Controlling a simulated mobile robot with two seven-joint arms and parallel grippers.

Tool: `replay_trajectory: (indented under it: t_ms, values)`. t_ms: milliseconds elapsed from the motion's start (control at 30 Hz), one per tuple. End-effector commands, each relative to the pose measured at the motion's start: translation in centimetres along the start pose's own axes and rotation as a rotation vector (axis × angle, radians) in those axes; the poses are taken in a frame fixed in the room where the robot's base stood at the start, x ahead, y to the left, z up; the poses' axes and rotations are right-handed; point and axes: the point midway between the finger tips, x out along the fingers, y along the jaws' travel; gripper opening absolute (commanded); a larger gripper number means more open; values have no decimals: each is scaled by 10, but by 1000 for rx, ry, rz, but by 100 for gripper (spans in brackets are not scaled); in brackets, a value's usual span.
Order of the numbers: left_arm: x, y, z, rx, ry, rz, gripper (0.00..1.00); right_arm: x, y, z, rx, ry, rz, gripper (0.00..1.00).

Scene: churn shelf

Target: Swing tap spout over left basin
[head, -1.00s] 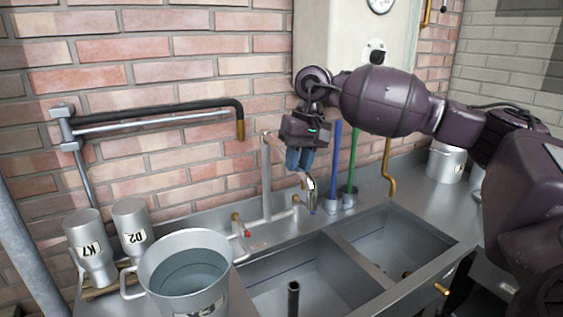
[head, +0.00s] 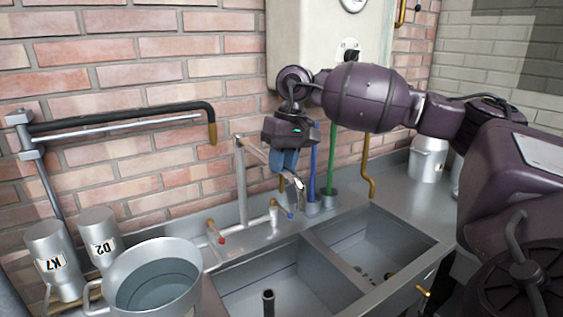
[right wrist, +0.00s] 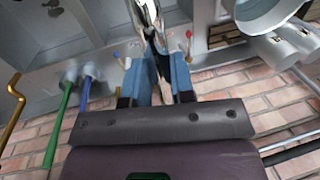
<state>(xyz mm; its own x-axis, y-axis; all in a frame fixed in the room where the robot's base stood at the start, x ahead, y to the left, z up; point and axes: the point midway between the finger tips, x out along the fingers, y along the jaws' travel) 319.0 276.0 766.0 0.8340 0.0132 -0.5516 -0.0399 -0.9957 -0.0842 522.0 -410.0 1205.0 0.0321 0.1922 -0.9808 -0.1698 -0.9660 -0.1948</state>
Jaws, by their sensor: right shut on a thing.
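The tap has a pale upright pipe (head: 241,185) behind the sink, and its metal spout (head: 299,192) reaches out to the right and forward with its end bent down. My right gripper (head: 284,161) is shut on the spout with blue fingers. In the right wrist view the shiny spout (right wrist: 147,16) passes between the fingers (right wrist: 163,75). The left basin (head: 250,277) is below and in front. In the head view the spout's end appears near the line of the divider between the basins; its exact position above them is hard to judge. My left gripper is not in view.
The right basin (head: 375,243) lies beside the left one. A blue-handled brush (head: 313,165) and a green-handled one (head: 332,160) stand close right of the spout.

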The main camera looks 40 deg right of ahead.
Motion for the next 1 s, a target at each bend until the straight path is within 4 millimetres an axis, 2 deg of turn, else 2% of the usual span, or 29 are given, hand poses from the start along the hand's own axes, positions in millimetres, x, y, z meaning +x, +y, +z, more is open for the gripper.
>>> replay_trajectory:
  t_ms: [167,200,367,733,867,1000]
  values:
    - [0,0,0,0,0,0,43,-3,0,-1,1,10,-2,0]
    - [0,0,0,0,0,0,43,-4,0,-1,1,10,-2,24]
    - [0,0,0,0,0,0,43,-2,0,-1,1,7,-1,48]
    - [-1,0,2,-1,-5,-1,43,-6,0,-1,1,4,-1,48]
    - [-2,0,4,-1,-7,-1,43,-22,0,-1,1,6,-2,48]
    - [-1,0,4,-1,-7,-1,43,-48,0,-1,2,7,-1,48]
